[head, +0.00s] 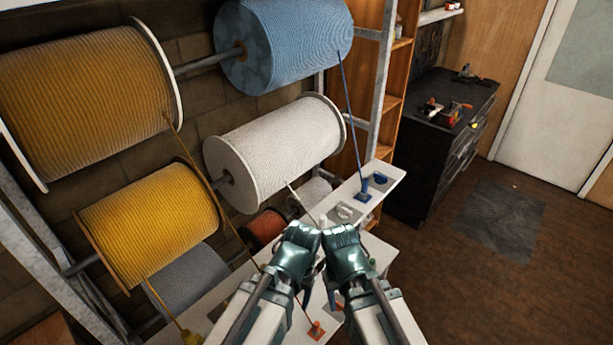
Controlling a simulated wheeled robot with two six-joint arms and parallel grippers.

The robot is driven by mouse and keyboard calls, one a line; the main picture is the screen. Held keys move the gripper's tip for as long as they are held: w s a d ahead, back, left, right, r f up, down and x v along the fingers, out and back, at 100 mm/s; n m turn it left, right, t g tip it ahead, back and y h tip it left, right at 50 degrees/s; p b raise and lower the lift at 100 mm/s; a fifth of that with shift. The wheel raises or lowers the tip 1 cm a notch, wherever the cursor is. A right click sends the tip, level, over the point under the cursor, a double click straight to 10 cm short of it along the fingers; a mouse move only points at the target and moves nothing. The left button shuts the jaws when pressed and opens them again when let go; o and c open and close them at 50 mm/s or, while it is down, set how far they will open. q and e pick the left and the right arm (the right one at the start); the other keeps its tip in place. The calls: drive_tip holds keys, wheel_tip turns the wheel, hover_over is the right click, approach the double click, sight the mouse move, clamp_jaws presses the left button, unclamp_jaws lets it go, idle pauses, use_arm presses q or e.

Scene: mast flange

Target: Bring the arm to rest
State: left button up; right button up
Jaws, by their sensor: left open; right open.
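My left gripper (302,236) is at the middle of the head view, its arm coming up from the bottom edge. My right gripper (337,236) is right beside it on the right, and the two almost touch. Both are held over the white shelf (393,250) in front of the rope rack. Both grippers are open, though their fingertips are small and partly hidden behind the gripper bodies. I see nothing clearly held in either one. The grippers and arms hide part of the shelf.
Large spools of yellow (150,222), blue (285,42) and white rope (280,150) hang on a metal rack at left. A blue rope (350,120) runs down to a blue fitting (365,190) on the shelf. A dark cabinet (435,150) stands behind.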

use_arm(q)
wheel_tip(320, 180, down, 13)
drive_tip(key=b, duration=1.2)
use_arm(e)
wheel_tip(320, 180, down, 13)
use_arm(q)
drive_tip(key=shift+r, duration=0.1)
use_arm(e)
drive_tip(key=shift+r, duration=0.1)
use_arm(q)
drive_tip(key=shift+a, duration=0.1)
use_arm(e)
drive_tip(key=shift+a, duration=0.1)
idle(0.4)
